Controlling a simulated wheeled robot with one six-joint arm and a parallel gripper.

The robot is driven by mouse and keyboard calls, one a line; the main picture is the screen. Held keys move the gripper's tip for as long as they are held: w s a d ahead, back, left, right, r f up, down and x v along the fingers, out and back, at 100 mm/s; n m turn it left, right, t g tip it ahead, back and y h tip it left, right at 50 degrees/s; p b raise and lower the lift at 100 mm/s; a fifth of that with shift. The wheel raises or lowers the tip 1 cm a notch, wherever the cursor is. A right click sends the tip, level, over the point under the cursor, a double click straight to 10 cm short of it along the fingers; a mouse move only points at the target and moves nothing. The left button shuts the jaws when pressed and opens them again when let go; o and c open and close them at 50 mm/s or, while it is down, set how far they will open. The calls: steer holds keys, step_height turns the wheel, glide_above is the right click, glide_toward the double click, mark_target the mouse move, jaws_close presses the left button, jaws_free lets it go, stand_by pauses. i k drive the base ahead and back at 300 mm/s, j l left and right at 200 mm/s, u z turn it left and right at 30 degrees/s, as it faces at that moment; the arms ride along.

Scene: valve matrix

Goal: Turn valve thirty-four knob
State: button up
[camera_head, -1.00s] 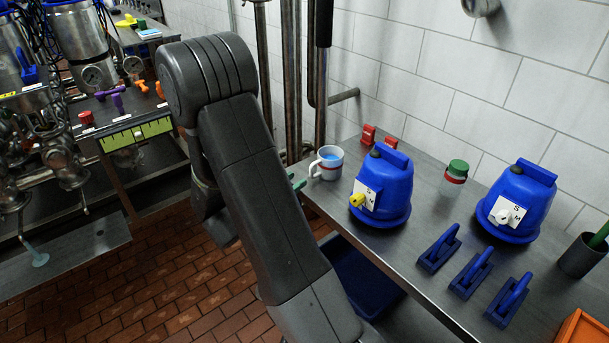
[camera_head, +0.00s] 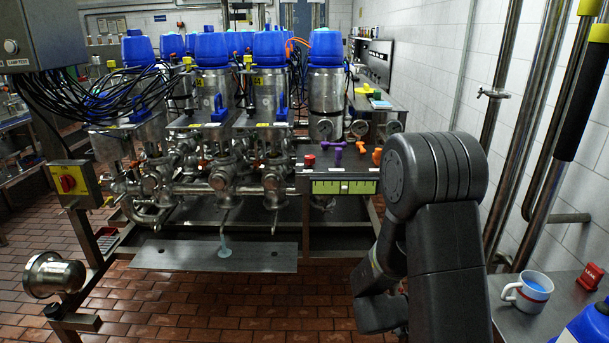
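The valve matrix (camera_head: 222,180) stands ahead, left of centre in the head view. It is a frame of steel pipes and several upright valves with blue domed heads (camera_head: 270,45). Yellow tags (camera_head: 257,80) mark some valves, but their numbers are too small to read, so I cannot tell which is valve thirty-four. Blue handles (camera_head: 282,108) show lower on the valves. My arm stands at the right, its dark links bent downward, right of the matrix and apart from it.
A bench with a green panel (camera_head: 343,187) holds a red knob (camera_head: 310,161) and purple and orange parts. A steel counter (camera_head: 515,320) at bottom right carries a white mug (camera_head: 528,291). A control box with a red switch (camera_head: 67,184) stands left. Brick floor lies open in front.

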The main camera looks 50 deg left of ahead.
mark_target(189, 112)
steer(key=u, duration=2.5)
